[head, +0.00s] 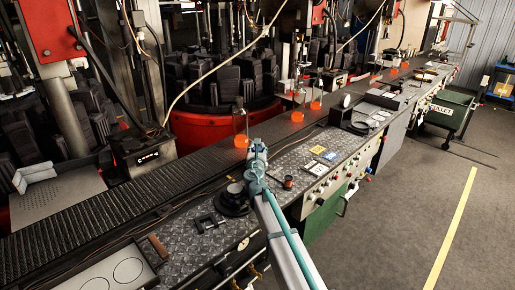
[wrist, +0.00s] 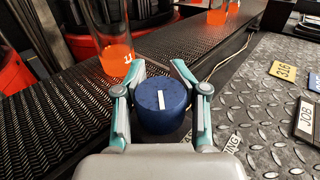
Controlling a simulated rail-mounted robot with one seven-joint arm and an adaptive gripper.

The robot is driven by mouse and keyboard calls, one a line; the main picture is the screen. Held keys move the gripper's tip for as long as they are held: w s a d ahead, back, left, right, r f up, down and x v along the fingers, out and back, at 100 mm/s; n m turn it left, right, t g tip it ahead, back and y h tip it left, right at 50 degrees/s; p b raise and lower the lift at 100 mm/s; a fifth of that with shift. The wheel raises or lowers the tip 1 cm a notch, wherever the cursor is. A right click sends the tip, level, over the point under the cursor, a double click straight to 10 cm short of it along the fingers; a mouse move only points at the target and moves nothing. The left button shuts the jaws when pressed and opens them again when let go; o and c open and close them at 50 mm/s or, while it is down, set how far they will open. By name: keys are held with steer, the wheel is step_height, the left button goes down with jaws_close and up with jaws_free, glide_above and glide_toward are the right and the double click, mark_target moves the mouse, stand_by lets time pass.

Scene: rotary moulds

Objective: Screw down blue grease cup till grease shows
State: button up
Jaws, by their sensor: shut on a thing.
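The blue grease cup (wrist: 162,106) is a round blue cap with a white line on its top, seen in the wrist view. My gripper (wrist: 160,75) has one teal-tipped finger on each side of the cup and is shut on it. The white line points nearly straight up in the picture. In the head view my gripper (head: 257,152) is over the far edge of the tread-plate bench (head: 295,160), and I cannot make out the cup there.
A clear glass with orange content (wrist: 116,55) stands on the ribbed black conveyor (wrist: 60,115), just beyond the left finger. A round black fixture (head: 234,200) stands left of my arm in the head view.

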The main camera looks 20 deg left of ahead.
steer(key=shift+s+d+f, duration=0.1)
steer(key=shift+d, duration=0.05)
steer(key=o, duration=0.9)
steer(key=shift+o, duration=0.2)
steer(key=shift+v, duration=3.7)
steer(key=shift+o, duration=0.4)
